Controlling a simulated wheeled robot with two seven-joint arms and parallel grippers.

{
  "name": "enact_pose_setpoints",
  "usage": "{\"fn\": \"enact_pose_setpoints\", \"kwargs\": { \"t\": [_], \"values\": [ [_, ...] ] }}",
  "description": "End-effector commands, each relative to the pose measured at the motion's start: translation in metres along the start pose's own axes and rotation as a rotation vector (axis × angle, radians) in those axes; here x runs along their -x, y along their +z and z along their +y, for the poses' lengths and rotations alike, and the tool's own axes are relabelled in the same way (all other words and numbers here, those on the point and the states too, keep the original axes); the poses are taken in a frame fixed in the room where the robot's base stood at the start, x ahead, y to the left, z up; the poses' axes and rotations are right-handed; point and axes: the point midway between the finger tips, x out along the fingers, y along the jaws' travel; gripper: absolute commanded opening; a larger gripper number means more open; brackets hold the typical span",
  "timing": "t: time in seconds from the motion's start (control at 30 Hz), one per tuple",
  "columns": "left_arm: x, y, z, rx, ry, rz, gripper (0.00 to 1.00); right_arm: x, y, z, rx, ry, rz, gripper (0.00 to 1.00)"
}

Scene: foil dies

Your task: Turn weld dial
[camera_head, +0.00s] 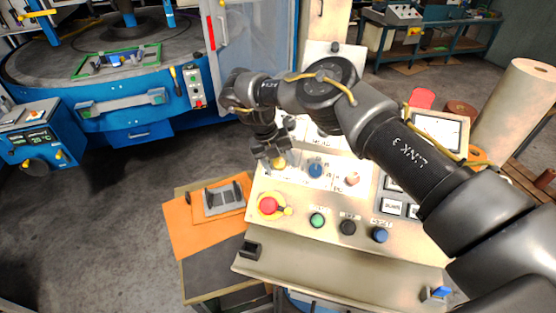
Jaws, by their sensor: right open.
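A cream control panel (300,222) stands in front of me. A row of knobs crosses its upper face: a yellow one (280,163), a blue one (315,170) and a red one (352,179). Their labels are too small to read, so I cannot tell which is the weld dial. My right arm reaches across from the right, over the panel. My right gripper (271,157) is open, pointing down close to the yellow knob and partly covering it. I cannot tell whether they touch. My left gripper is not in view.
A red emergency button (268,205) and green (317,220), black (347,227) and blue (380,235) buttons line the panel's lower part. A grey fixture (222,199) lies on an orange board left of the panel. A blue rotary machine (110,105) stands behind.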

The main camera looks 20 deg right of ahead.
Motion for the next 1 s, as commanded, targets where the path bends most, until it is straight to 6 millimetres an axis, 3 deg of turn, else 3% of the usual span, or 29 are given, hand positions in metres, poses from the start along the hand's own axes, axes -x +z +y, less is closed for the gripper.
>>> {"fn": "enact_pose_setpoints", "kwargs": {
  "t": [0.17, 0.6, 1.0],
  "values": [
    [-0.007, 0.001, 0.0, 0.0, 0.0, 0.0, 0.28, 0.016, 0.001, 0.001, 0.001, -0.001, -0.006, 0.57],
    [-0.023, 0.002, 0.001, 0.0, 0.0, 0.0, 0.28, 0.096, 0.001, 0.0, -0.001, -0.002, -0.004, 0.57],
    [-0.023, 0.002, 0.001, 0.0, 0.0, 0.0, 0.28, 0.108, 0.0, 0.0, 0.0, 0.0, -0.001, 0.57]
  ]
}}
